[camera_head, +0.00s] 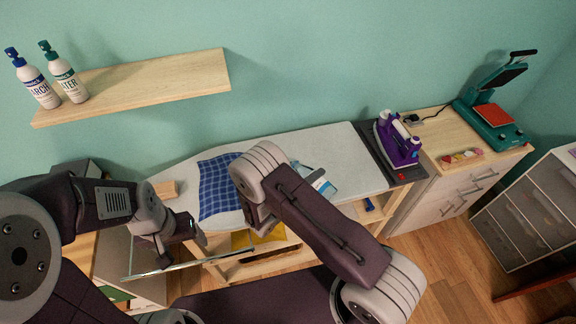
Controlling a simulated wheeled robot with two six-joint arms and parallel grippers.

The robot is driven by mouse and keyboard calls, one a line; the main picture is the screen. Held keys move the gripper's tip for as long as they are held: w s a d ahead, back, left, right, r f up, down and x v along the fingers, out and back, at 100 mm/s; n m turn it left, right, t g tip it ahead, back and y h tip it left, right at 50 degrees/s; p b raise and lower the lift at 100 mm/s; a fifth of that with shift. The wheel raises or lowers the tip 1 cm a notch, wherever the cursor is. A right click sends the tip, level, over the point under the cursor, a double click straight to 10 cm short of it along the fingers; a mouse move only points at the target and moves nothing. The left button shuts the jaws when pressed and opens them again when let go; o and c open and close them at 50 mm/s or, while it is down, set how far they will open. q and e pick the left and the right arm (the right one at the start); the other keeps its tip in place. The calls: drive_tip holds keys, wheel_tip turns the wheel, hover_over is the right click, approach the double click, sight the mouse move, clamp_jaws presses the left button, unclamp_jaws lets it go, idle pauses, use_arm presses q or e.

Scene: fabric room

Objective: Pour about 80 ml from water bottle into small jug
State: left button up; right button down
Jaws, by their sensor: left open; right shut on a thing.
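A white bottle with a teal pump top and a label reading "ATER" (69,80) stands upright on the wall shelf. A pale item with a blue band (322,184) is on or above the ironing board, partly hidden by my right arm; I cannot tell whether it is a bottle or the small jug. My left gripper (183,244) is open at the near left edge of the board, with nothing seen between its fingers.
A similar bottle with a blue top (36,80) stands beside the teal-topped one. A blue checked cloth (218,187) lies on the ironing board (330,146). A purple iron (398,142) stands at its right end. A teal heat press (490,120) is on the cabinet.

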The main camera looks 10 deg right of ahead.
drive_tip(key=shift+s+d+r, duration=0.1)
drive_tip(key=shift+s+d, duration=0.05)
drive_tip(key=shift+d, duration=0.05)
drive_tip(key=shift+r+n+p, duration=0.3)
drive_tip(key=shift+p, duration=0.2)
idle(1.5)
drive_tip(key=f+b, duration=0.1)
drive_tip(key=f+m+b, duration=0.1)
drive_tip(key=s+f+m+b, duration=0.1)
drive_tip(key=b, duration=0.1)
drive_tip(key=shift+s+d+f+t, duration=0.1)
drive_tip(key=shift+d+f+t, duration=0.2)
drive_tip(key=shift+d+f, duration=0.1)
drive_tip(key=shift+w+a+r+m, duration=0.2)
drive_tip(key=shift+r+m, duration=0.3)
drive_tip(key=shift+p, duration=0.3)
drive_tip(key=shift+w+t+y, duration=0.15)
drive_tip(key=shift+t+y, duration=0.15)
drive_tip(key=shift+a+f+m+b, duration=0.1)
drive_tip(key=shift+f+m+b, duration=0.2)
drive_tip(key=shift+m+b, duration=0.25)
drive_tip(key=shift+w+r, duration=0.1)
drive_tip(key=shift+w, duration=0.05)
